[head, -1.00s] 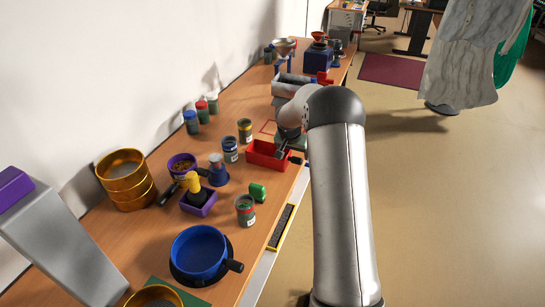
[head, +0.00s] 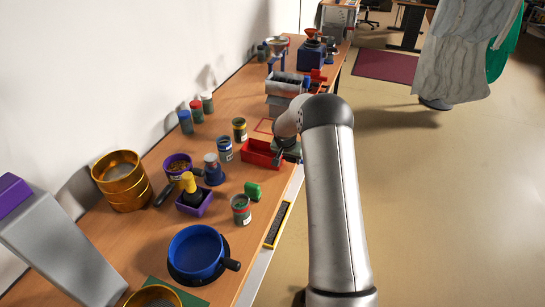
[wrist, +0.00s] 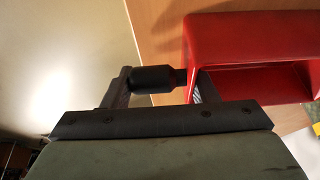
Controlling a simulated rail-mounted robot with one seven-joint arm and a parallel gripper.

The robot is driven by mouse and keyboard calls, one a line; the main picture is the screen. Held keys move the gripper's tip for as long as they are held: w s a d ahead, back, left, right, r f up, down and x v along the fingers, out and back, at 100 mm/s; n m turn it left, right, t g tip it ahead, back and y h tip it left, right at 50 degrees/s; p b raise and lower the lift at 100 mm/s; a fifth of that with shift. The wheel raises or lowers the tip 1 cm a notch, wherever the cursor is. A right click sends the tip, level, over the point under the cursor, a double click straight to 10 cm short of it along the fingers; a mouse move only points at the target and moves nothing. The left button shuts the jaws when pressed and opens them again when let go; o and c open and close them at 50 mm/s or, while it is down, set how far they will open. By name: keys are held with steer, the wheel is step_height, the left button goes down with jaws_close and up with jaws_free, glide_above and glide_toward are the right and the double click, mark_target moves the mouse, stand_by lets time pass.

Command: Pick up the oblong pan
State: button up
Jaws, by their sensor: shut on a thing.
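The oblong pan is a red rectangular open box (head: 262,154) at the right edge of the wooden bench in the head view. Its red walls (wrist: 230,35) also fill the upper right of the wrist view. A short black handle (wrist: 150,78) sticks out from its side. My gripper (wrist: 157,84) is shut on this handle, with one finger on each side of it. In the head view my gripper (head: 279,157) shows small and dark at the pan's right end, partly hidden by my arm. I cannot tell whether the pan's base touches the bench.
Grey equipment (head: 285,84) stands behind. The floor to the right is clear near the bench.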

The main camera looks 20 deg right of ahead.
steer(key=shift+r, duration=0.2)
steer(key=shift+r, duration=0.3)
step_height(320, 180, up, 2)
steer(key=shift+r+b, duration=0.15)
steer(key=shift+b, duration=0.15)
steer(key=s+a+r+b, duration=0.2)
steer(key=s+r, duration=0.3)
steer(key=s, duration=0.1)
steer(key=s+a+r+b, duration=0.2)
steer(key=s+a+r, duration=0.1)
steer(key=s, duration=0.4)
steer(key=shift+a+r, duration=0.3)
steer(key=shift+r, duration=0.55)
steer(key=shift+w, duration=0.1)
